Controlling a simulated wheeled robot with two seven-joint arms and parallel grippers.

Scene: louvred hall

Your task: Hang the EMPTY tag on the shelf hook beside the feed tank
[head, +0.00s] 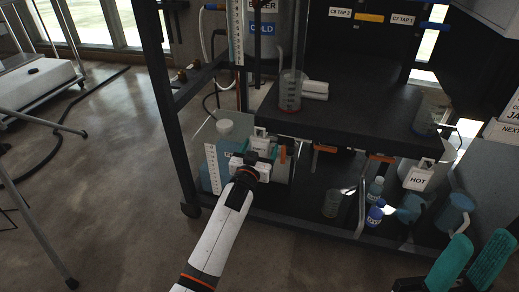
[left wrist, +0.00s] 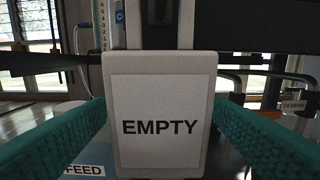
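The white EMPTY tag (left wrist: 160,92) faces the left wrist camera, upright, between the teal fingers of my left gripper. Their tips meet its side edges, so the gripper is shut on it. In the head view the tag (head: 261,144) and my left gripper (head: 258,155) are at the shelf's front left corner. The bluish feed tank (head: 212,172) with a white cap stands just left of them; its FEED label (left wrist: 85,170) shows low in the wrist view. The hook beside the tank is hidden; I cannot tell whether the tag touches it. My right gripper (head: 482,236) is open and empty at lower right.
Orange-marked hooks (head: 325,149) line the dark shelf's (head: 350,120) front edge. A HOT tag (head: 418,178) hangs farther right. A clear cylinder (head: 290,92) stands on the shelf. Bottles (head: 375,213) and jugs stand on the lower shelf.

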